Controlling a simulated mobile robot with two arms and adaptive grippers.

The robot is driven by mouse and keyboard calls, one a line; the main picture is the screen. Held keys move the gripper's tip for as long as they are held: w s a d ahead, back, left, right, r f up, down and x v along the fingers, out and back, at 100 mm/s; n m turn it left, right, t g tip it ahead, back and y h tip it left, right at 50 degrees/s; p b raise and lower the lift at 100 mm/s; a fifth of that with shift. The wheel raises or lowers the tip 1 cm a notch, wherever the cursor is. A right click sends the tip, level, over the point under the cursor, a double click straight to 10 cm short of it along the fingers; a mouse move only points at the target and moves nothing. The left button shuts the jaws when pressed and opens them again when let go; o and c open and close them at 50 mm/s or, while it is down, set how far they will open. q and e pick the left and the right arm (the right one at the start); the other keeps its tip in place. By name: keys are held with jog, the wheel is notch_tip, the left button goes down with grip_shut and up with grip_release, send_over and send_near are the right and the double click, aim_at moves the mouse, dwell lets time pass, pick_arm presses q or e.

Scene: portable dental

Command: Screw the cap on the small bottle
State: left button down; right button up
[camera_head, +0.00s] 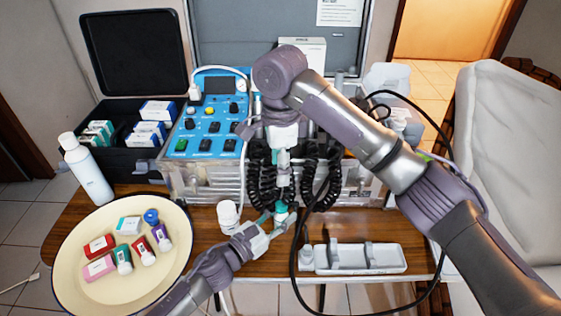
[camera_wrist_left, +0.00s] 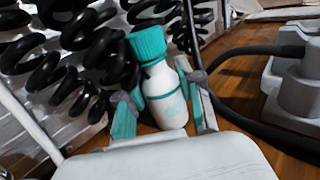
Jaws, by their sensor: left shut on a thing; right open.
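The small white bottle (camera_wrist_left: 164,95) stands with a teal cap (camera_wrist_left: 147,42) on its top, in line with the bottle. Whether the cap is tight I cannot tell. My left gripper (camera_wrist_left: 158,108) is shut around the bottle's body, one teal finger on each side. In the head view the bottle's teal cap (camera_head: 281,207) shows at the end of my left gripper (camera_head: 271,222), near the table's middle. My right gripper (camera_head: 283,172) is open and points down above the cap, apart from it. It does not show in the left wrist view.
A blue control unit (camera_head: 205,128) with black coiled hoses (camera_head: 318,190) stands close behind. A black cable (camera_head: 294,265) loops right of the bottle, near a white holder (camera_head: 355,259). A white container (camera_head: 228,214) stands to the left. A round tray (camera_head: 75,245) with small boxes and bottles is farther left.

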jog(key=shift+r, duration=0.4)
pick_arm(q)
jog(key=c, duration=0.7)
grip_release()
jog(key=shift+a, duration=0.1)
jog(key=v, duration=1.2)
